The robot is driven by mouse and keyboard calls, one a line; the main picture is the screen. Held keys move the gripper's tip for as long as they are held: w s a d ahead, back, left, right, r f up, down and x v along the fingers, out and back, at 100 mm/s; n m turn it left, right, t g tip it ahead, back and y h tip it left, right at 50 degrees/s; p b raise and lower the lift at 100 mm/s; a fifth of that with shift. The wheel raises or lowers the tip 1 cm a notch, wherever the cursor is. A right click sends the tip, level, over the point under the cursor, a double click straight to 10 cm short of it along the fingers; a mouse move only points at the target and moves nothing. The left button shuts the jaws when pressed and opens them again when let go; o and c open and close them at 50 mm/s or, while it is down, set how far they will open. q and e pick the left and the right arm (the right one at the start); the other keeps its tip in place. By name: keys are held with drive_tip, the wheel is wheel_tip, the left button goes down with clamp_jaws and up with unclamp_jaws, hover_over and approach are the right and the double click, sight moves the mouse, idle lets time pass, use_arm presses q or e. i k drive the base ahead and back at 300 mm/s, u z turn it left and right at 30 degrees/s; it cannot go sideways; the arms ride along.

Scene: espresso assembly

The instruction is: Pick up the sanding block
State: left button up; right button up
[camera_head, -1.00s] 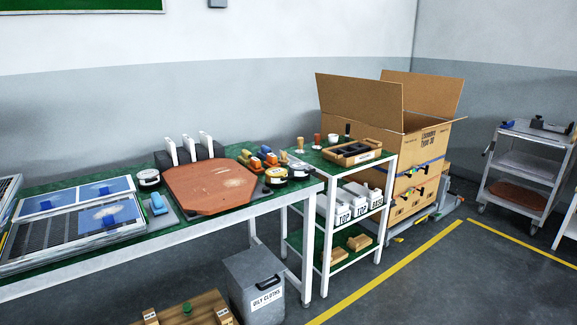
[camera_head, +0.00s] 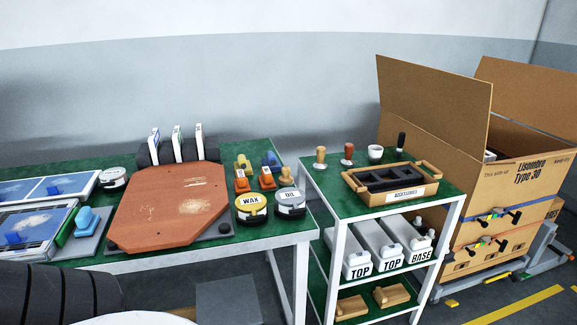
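Several small blocks with knobs or grips stand on the green bench right of the red-brown board: orange ones (camera_head: 240,183), a yellow one (camera_head: 242,163) and a blue one (camera_head: 270,159). A light-blue block with a grip (camera_head: 87,221) sits on a grey pad left of the board. I cannot tell for certain which of these is the sanding block. The red-brown octagonal board (camera_head: 165,215) has pale scuffed patches. Neither gripper shows; only dark ribbed and white parts, likely mine, fill the lower left corner.
WAX (camera_head: 251,207) and OIL (camera_head: 290,204) tins stand at the bench's right end. White upright items (camera_head: 177,144) stand behind the board. A shelf cart to the right bears an accessories tray (camera_head: 391,185) and tampers. A large open carton (camera_head: 505,200) stands beyond it.

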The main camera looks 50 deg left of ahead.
sight(242, 186)
drive_tip(key=i, duration=1)
drive_tip(key=u, duration=2.65)
